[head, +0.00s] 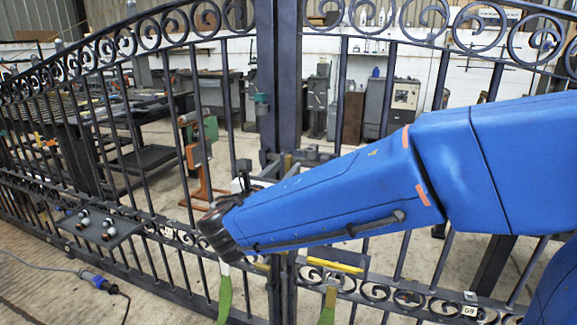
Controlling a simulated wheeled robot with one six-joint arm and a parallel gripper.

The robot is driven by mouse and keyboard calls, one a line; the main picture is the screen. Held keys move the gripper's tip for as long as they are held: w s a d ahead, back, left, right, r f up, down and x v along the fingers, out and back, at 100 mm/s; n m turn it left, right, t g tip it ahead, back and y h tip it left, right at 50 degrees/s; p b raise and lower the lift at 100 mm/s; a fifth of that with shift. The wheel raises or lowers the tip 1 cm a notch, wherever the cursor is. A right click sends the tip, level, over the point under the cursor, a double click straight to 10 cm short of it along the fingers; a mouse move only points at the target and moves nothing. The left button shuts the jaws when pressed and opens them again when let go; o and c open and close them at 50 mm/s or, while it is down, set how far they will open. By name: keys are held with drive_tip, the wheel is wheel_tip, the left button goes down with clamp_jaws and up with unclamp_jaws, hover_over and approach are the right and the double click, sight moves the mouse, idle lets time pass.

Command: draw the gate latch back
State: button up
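The dark scroll gate (285,80) fills the head view, with a thick upright at its middle. Small dark and brass-coloured fittings (288,163) sit on this upright just above my blue arm; they look like latch parts. Lower down, a yellow bar (335,265) lies on a grey plate right of the upright. My arm reaches in from the right and hides part of the upright. My gripper (243,178) shows only as small dark parts beyond the black wrist, left of the fittings. Its fingers are too small and hidden to read, and I cannot tell whether it touches anything.
Green strips hang low at the gate (225,296) and below the yellow bar (328,304). A small shelf (100,228) with several little parts is on the left. A cable with a blue plug (98,281) lies on the floor. Workshop machines stand behind the gate.

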sight(287, 166)
drive_tip(key=shift+x, duration=1.55)
drive_tip(key=shift+c, duration=0.4)
